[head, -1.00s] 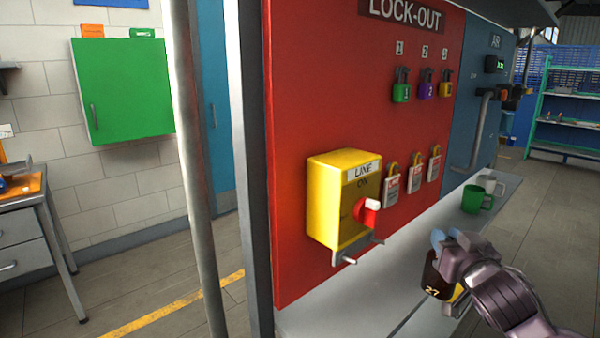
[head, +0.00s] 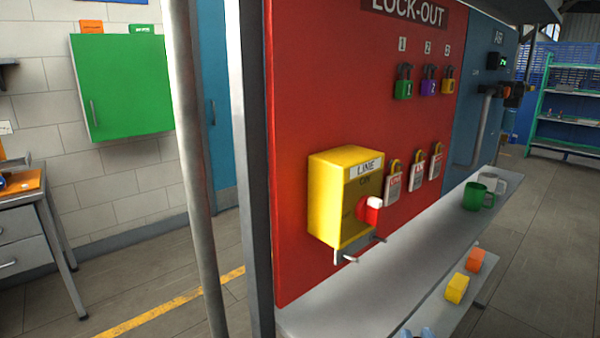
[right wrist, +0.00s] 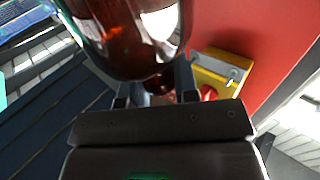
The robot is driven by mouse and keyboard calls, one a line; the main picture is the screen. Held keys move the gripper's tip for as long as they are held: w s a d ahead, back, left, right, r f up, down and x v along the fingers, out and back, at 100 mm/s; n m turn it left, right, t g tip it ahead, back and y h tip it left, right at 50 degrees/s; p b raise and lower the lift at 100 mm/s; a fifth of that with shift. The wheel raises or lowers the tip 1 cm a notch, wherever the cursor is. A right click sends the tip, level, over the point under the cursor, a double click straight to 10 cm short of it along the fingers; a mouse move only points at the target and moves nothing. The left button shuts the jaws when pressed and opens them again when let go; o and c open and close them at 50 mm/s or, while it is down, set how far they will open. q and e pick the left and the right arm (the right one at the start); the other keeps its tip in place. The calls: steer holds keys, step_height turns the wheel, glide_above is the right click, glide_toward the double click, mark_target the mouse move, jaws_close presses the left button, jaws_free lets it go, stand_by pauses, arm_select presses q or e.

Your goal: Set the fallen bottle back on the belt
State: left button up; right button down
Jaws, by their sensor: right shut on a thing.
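The amber bottle (right wrist: 125,40) shows large and close at the top of the right wrist view, shiny and dark brown-red. My right gripper (right wrist: 155,88) is shut on it, with a dark finger on each side. In the head view only the pale blue tips of my right gripper (head: 416,333) show at the bottom edge, and the bottle is out of sight there. My left gripper is not in view. I see no belt in either view.
A red lock-out board (head: 310,110) carries a yellow switch box (head: 330,200) with a red handle. A grey shelf (head: 400,255) below it holds a green mug (head: 478,196) and a white mug (head: 494,181). Yellow (head: 457,288) and orange (head: 475,260) blocks lie on a lower ledge.

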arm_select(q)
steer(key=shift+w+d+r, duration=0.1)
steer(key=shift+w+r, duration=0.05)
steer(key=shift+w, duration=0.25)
